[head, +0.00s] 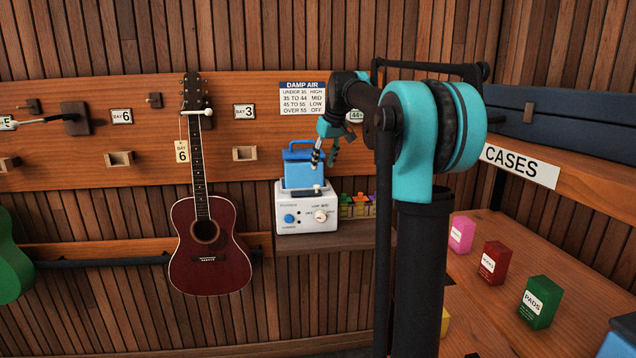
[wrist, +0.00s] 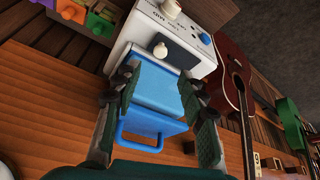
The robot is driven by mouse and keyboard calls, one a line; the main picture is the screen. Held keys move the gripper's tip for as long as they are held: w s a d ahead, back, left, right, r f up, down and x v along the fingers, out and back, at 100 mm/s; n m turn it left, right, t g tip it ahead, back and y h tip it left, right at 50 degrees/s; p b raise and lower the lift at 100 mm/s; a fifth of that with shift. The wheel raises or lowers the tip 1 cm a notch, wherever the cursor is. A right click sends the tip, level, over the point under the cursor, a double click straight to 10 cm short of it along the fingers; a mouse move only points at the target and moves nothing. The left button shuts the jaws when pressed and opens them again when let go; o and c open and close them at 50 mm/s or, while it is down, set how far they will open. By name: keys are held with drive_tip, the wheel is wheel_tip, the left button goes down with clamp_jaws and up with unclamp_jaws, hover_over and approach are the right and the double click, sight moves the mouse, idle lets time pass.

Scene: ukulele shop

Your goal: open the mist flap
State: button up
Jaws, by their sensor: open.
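A white humidifier (head: 305,212) stands on a small wall shelf, with a blue tank (head: 303,174) with a carry handle on top. A dark flat piece (head: 318,189), which looks like the mist flap, lies on the base's top in front of the tank. The wrist view shows a pale knob (wrist: 160,50) beside the tank (wrist: 158,90); the flap's exact edges are hard to make out. My gripper (head: 325,155) is open and empty, above and near the tank's right side. In the wrist view its fingers (wrist: 160,82) appear on either side of the tank; contact cannot be told.
A dark red guitar (head: 208,250) hangs left of the humidifier. Several small coloured items (head: 357,206) stand on the shelf to its right, partly behind my arm. A chart (head: 303,97) hangs above. Small boxes (head: 494,262) stand on the right shelf.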

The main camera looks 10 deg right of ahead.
sight(318, 186)
drive_tip(key=x, duration=0.9)
drive_tip(key=shift+r, duration=0.1)
drive_tip(key=shift+c, duration=0.3)
clamp_jaws()
